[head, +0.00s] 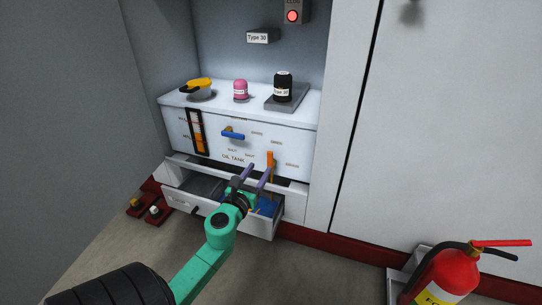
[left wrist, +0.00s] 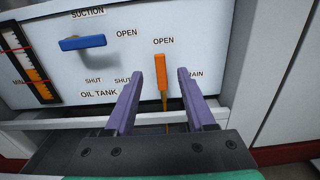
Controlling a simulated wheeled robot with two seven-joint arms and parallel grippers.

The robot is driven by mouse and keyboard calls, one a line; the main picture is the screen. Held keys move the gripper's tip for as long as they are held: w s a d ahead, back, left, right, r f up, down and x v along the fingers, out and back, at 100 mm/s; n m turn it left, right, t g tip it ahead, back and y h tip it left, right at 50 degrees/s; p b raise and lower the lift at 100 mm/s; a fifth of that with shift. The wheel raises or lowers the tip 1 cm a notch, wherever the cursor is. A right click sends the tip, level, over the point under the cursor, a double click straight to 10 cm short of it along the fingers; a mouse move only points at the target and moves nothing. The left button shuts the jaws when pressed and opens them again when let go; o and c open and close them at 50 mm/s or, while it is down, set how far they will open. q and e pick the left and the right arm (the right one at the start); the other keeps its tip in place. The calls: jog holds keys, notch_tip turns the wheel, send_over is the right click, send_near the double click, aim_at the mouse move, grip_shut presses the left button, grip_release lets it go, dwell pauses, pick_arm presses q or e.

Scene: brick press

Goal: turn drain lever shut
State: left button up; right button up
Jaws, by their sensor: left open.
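The orange drain lever (head: 270,160) stands upright on the white oil tank front (head: 290,142). In the left wrist view the lever (left wrist: 161,72) lies just below an OPEN label, and the DRAIN label is partly hidden by a finger. A thin brownish line, perhaps oil, runs down below it. My left gripper (head: 252,174) is open and empty. In the left wrist view its two purple fingers (left wrist: 158,84) appear on either side of the lever, apart from it. I cannot tell how far the tips are from the panel. My right gripper is not in view.
A blue suction lever (head: 233,134) lies level, with a sight gauge (head: 198,131) left of it. An open drawer (head: 182,202) sits below the tank, under my left gripper. A fire extinguisher (head: 447,275) stands at the lower right. Small containers stand on the tank.

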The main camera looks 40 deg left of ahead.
aim_at(269, 154)
pick_arm(q)
jog(key=b+x, duration=0.1)
jog(key=x, duration=0.9)
jog(key=shift+w+a, duration=0.2)
jog(key=shift+w, duration=0.05)
grip_shut()
